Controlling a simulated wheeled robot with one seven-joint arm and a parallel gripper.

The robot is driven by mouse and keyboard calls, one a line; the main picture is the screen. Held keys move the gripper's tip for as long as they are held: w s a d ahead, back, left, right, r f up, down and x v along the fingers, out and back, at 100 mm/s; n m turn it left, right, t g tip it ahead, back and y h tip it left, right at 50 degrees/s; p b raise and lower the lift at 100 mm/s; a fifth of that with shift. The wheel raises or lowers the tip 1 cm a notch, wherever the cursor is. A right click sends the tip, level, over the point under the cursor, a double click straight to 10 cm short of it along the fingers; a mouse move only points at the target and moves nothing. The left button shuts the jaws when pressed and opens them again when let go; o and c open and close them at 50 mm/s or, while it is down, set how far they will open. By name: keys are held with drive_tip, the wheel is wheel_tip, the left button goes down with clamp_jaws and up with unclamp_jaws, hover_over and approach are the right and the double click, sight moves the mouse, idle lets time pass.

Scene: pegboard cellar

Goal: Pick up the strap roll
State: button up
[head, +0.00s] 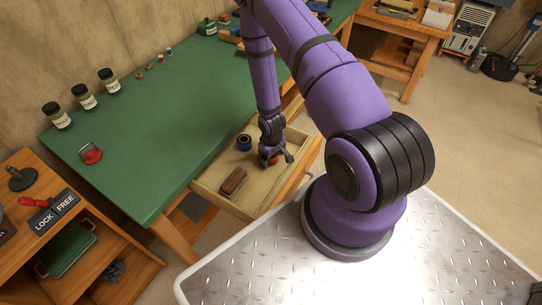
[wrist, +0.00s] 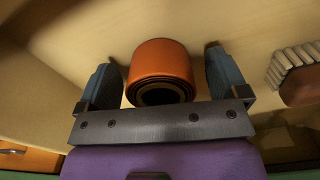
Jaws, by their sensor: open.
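The strap roll is most likely the orange roll with a dark hollow middle (wrist: 161,65) in the wrist view, lying in the open drawer (head: 214,184). My gripper (wrist: 161,80) is open, with one finger on each side of the orange roll. Gaps show between the roll and both fingers, so it is not gripped. In the head view my gripper (head: 275,158) is low inside the drawer and mostly hides the roll, of which a bit of orange shows (head: 266,161).
A blue-black roll (head: 244,142) lies in the drawer left of my gripper. A wooden brush (head: 233,181) lies nearer the drawer front; its bristles show at right in the wrist view (wrist: 292,62). The green bench top (head: 180,120) holds jars (head: 83,96) and a red-handled item (head: 91,153).

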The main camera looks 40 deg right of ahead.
drive_tip(key=shift+f, duration=0.1)
drive_tip(key=c, duration=1)
